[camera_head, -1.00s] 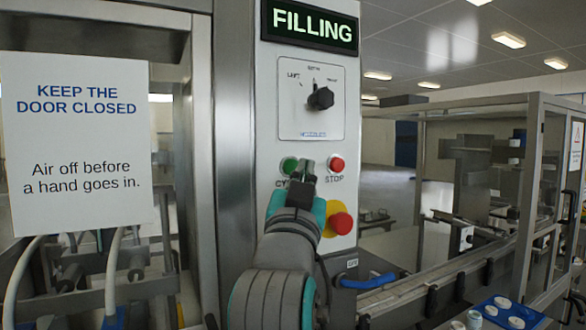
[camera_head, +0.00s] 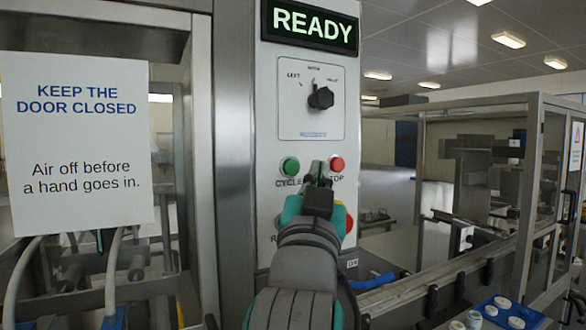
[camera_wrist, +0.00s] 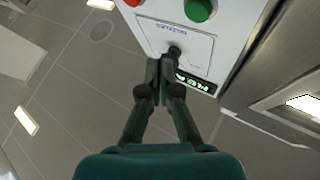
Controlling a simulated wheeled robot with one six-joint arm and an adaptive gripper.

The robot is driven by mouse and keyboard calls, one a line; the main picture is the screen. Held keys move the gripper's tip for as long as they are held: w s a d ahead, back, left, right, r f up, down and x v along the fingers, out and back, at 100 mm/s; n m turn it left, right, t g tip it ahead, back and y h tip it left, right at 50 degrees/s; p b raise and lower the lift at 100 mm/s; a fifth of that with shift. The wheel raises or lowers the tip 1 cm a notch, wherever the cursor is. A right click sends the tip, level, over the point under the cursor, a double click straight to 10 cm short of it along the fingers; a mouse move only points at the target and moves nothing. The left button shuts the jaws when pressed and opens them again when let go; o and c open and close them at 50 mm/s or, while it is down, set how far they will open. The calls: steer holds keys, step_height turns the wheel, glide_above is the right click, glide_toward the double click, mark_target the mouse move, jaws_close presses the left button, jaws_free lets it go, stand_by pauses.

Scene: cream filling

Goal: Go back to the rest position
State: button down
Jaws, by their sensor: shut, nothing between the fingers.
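My gripper (camera_head: 319,168) is shut and empty in front of the control panel (camera_head: 318,107), between the green cycle button (camera_head: 290,166) and the red stop button (camera_head: 337,163). It hides part of the lettering under the buttons and most of the yellow-and-red button (camera_head: 348,219). The lit display (camera_head: 309,25) reads READY. The black selector knob (camera_head: 320,97) is above the gripper. In the wrist view my gripper's closed fingers (camera_wrist: 165,66) point toward the selector knob (camera_wrist: 174,51), and the green button (camera_wrist: 199,10) is at the top edge.
A door with a notice (camera_head: 77,140) stands at the left, with hoses and metal parts behind it. At the right, a conveyor rail (camera_head: 400,291) leads into a glazed enclosure. A blue tray (camera_head: 506,313) with white-lidded jars is at the lower right.

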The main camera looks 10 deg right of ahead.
steer(key=shift+f, duration=0.1)
step_height(320, 180, down, 31)
steer(key=n+g+y, duration=0.1)
steer(key=n+y, duration=0.6)
steer(key=s+d+f+n+g+y, duration=0.1)
steer(key=s+d+f, duration=0.1)
steer(key=s+f, duration=0.55)
steer(key=s+d+f+n+g+y, duration=0.1)
steer(key=s+f, duration=0.4)
steer(key=f, duration=0.5)
steer(key=s+d+f+g, duration=0.1)
steer(key=s+f, duration=0.2)
steer(key=s, duration=0.7)
steer(key=s+d+f+m+g, duration=0.1)
steer(key=s+f+g, duration=0.1)
steer(key=s, duration=0.8)
steer(key=s+d+f+m+g+h, duration=0.1)
steer(key=s+f, duration=0.3)
steer(key=s, duration=0.6)
steer(key=shift+s+d+f, duration=0.3)
steer(key=shift+d+f, duration=0.1)
steer(key=shift+d, duration=0.15)
stand_by(0.6)
